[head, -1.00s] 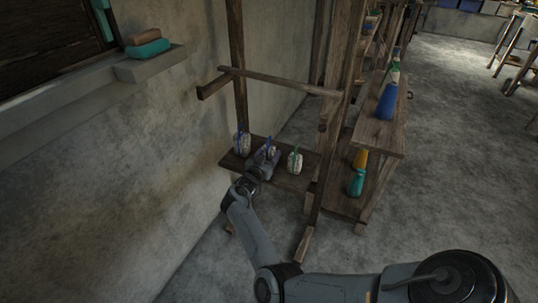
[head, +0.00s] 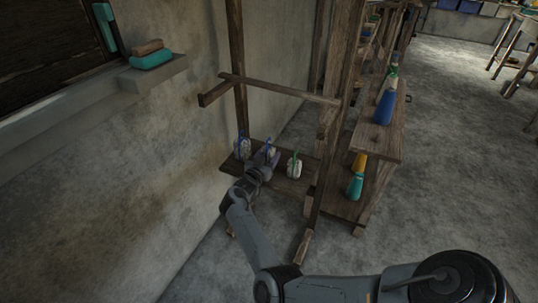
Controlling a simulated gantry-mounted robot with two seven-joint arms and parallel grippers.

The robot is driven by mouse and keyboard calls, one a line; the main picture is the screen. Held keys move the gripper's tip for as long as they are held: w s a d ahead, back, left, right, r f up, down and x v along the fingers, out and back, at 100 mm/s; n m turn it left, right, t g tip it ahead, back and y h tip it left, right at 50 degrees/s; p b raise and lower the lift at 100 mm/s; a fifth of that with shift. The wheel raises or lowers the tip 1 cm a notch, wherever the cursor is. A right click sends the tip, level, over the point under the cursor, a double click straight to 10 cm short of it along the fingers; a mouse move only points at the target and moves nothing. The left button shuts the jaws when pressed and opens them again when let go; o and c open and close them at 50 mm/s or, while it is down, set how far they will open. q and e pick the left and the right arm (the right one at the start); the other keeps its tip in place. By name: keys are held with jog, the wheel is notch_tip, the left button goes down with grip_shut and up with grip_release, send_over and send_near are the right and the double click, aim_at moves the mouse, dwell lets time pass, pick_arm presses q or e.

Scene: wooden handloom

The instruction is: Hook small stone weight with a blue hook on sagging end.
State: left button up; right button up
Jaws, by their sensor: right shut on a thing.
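My right gripper (head: 264,160) reaches over the low wooden shelf and is shut on the middle stone weight, which has a blue hook (head: 268,147). The gripper hides most of that stone, and I cannot tell whether it still touches the shelf. A pale stone weight with a blue hook (head: 244,149) stands on the shelf to the left. Another stone weight with a green hook (head: 294,167) stands to the right. No sagging end can be made out. My left gripper is not in view.
The low shelf (head: 290,186) sits between wooden posts, with a crossbar (head: 285,88) above it. A wall ledge (head: 152,76) is at left.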

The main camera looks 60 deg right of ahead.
jog(key=a, duration=0.1)
jog(key=a+p, duration=0.1)
jog(key=a, duration=0.1)
jog(key=a+p, duration=0.1)
jog(key=a, duration=0.1)
jog(key=shift+s+a+r, duration=0.1)
jog(key=shift+s+r, duration=0.05)
jog(key=shift+s, duration=0.1)
jog(key=a+p, duration=0.2)
jog(key=a, duration=0.6)
jog(key=shift+s+p, duration=0.3)
jog(key=shift+s, duration=0.15)
jog(key=shift+a, duration=0.1)
